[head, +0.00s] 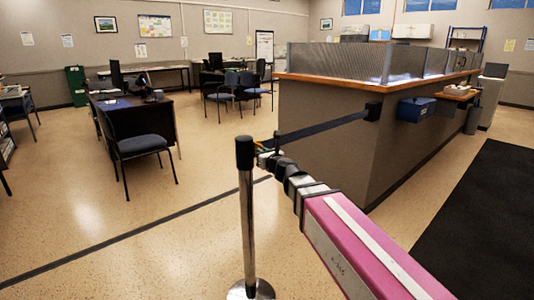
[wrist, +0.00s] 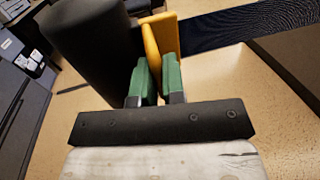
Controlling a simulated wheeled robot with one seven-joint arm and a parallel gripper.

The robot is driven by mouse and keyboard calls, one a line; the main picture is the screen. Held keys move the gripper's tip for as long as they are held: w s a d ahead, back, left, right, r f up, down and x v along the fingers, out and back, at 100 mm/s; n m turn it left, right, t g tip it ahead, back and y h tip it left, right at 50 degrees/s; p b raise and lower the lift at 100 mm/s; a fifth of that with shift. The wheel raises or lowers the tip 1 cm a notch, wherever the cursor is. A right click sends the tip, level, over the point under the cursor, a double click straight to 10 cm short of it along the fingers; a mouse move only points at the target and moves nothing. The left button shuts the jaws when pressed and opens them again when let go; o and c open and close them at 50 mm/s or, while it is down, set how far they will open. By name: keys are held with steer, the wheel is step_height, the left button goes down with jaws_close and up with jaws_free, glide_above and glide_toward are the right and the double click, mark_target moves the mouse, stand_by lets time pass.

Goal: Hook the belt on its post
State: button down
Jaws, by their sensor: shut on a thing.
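The post (head: 247,215) is chrome, stands upright on a round base, and has a black head (head: 245,152). The same black head fills the upper left of the wrist view (wrist: 92,50). My gripper (wrist: 158,80) is shut on the yellow belt end (wrist: 160,37) between its green finger pads. The belt (head: 322,128) is dark blue and runs taut from a black wall unit (head: 373,111) on the counter to my gripper. In the wrist view the yellow end is right beside the post head. I cannot tell whether it is hooked in.
The grey counter (head: 325,140) with a wooden top stands right behind the post. A blue box (head: 416,109) hangs on its side. A desk (head: 135,115) and a chair (head: 140,145) are at left. The floor left of the post is clear; a dark mat (head: 485,210) lies right.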

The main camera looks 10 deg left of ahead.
steer(key=shift+s+a, duration=0.1)
steer(key=shift+s, duration=0.15)
steer(key=c, duration=1.2)
jaws_free()
steer(key=shift+c, duration=0.2)
